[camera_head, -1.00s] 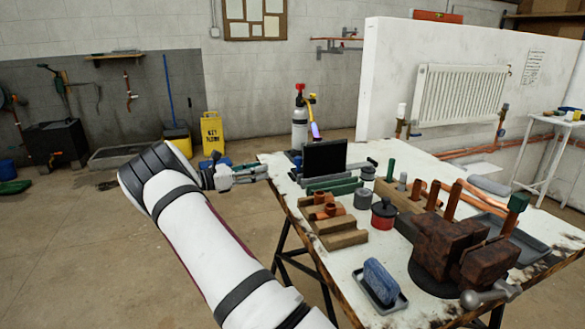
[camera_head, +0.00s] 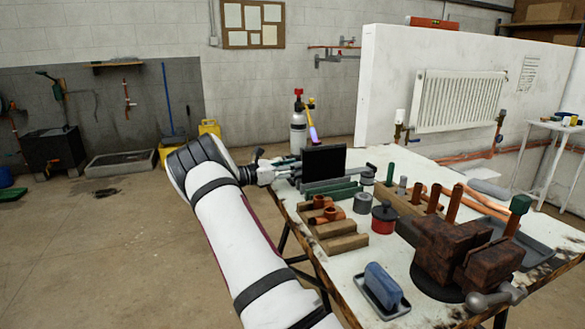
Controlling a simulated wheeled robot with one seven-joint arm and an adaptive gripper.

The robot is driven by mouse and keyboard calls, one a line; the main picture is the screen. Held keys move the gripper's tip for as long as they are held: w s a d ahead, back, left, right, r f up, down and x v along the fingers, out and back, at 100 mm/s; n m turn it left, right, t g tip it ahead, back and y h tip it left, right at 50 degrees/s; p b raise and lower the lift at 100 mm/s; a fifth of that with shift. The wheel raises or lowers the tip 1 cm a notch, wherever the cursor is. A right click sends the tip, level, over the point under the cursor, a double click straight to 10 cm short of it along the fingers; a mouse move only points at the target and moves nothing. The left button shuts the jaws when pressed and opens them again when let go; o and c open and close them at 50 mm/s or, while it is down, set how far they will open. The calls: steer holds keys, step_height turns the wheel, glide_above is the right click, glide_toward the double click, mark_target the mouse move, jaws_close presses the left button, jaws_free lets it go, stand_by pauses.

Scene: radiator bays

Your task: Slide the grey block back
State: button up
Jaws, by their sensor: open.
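My gripper (camera_head: 284,174) reaches in from the left over the workbench's far left edge, beside a dark upright panel (camera_head: 323,162). It is open, and no object is seen between its small fingers. Low grey bar-like pieces (camera_head: 328,184) lie in front of the panel, close to the fingertips. I cannot tell which of them is the grey block, or whether the gripper touches any. Green bars (camera_head: 336,193) lie just in front of them.
The workbench (camera_head: 352,262) holds wooden blocks with copper fittings (camera_head: 330,215), a red-and-black tin (camera_head: 384,217), a blue block in a tray (camera_head: 382,286) and a rusty vise (camera_head: 465,255). A gas bottle (camera_head: 298,128) stands behind the bench.

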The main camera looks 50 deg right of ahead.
jaws_close()
steer(key=shift+s+p+x, duration=0.15)
steer(key=shift+x, duration=1.05)
steer(key=shift+s+p+x, duration=0.15)
steer(key=shift+x, duration=1.05)
jaws_free()
steer(key=shift+a, duration=0.1)
steer(key=shift+a, duration=0.1)
steer(key=v, duration=1.1)
steer(key=shift+w+a, duration=0.15)
steer(key=shift+a, duration=0.25)
